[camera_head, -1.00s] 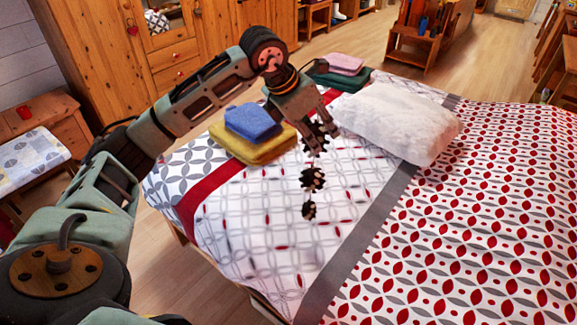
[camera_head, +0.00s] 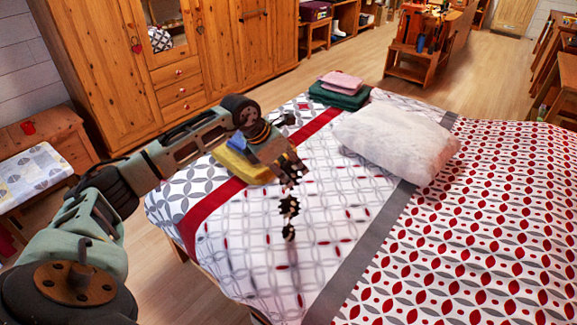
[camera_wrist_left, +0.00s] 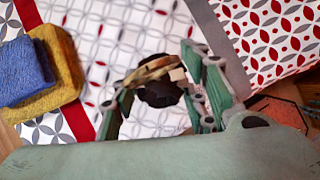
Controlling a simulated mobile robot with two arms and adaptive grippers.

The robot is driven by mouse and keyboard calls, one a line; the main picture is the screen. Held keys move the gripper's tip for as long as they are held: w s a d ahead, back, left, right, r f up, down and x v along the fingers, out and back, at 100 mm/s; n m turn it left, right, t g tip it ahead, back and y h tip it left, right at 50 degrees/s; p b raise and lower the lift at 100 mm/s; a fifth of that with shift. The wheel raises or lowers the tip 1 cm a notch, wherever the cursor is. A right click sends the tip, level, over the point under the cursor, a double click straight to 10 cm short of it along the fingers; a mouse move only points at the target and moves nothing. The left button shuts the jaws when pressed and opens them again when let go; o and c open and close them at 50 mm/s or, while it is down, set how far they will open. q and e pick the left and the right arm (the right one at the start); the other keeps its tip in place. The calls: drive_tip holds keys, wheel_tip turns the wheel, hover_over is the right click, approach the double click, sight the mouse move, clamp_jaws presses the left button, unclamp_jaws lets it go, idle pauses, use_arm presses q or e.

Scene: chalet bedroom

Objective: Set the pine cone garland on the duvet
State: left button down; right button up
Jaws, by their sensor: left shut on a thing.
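The pine cone garland (camera_head: 288,206) is a string of dark brown cones hanging down from my left gripper (camera_head: 290,168) above the duvet. My left gripper is shut on its upper end. In the left wrist view the garland (camera_wrist_left: 160,93) shows as a dark cone and a tan piece between the fingers (camera_wrist_left: 165,85). The duvet (camera_head: 345,205) is white with grey rings and red marks, with a grey band and a red leaf pattern at right. Whether the lowest cone touches the duvet I cannot tell. My right gripper is not in view.
Yellow and blue folded towels (camera_head: 240,162) lie on the bed behind my left gripper. Green and pink folded towels (camera_head: 340,92) lie at the far edge. A white pillow (camera_head: 395,142) lies right of them. The duvet in front of the garland is clear.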

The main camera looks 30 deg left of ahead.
use_arm(q)
drive_tip(key=shift+f, duration=0.1)
drive_tip(key=c, duration=1)
unclamp_jaws()
drive_tip(key=b+v, duration=0.2)
drive_tip(key=v, duration=1)
drive_tip(key=shift+d, duration=0.1)
